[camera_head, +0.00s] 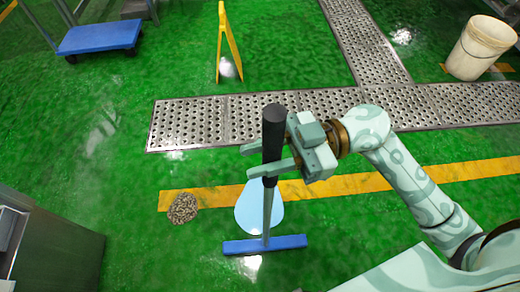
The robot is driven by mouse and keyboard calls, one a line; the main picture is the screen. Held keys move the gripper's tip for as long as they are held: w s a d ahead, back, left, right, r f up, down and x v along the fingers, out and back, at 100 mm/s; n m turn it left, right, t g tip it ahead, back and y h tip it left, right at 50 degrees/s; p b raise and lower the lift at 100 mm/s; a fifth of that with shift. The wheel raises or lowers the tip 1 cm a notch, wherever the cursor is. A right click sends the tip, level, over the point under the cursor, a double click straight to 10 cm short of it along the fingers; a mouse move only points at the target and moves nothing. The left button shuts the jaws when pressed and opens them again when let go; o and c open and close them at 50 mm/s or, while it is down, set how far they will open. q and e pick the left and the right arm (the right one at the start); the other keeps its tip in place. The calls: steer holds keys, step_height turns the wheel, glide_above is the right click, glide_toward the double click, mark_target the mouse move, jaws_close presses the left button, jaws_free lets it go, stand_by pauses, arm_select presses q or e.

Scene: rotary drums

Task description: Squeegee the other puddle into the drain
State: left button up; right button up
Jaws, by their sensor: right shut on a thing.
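I cannot tell whether the head touches the floor. The light blue puddle (247,212) lies behind the shaft, on the near side of the yellow floor line. The drain (195,125) is a perforated metal grating running across the floor beyond the puddle, with a branch going away. My left gripper is not in view.
A brown speckled clump (183,208) lies on the floor left of the puddle. A yellow floor sign (229,45) stands beyond the drain. A blue cart (100,38) is at far left, a white bucket (479,48) at far right, and a metal cabinet (45,245) at near left.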

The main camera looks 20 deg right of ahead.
steer(key=shift+f, duration=0.9)
stand_by(0.4)
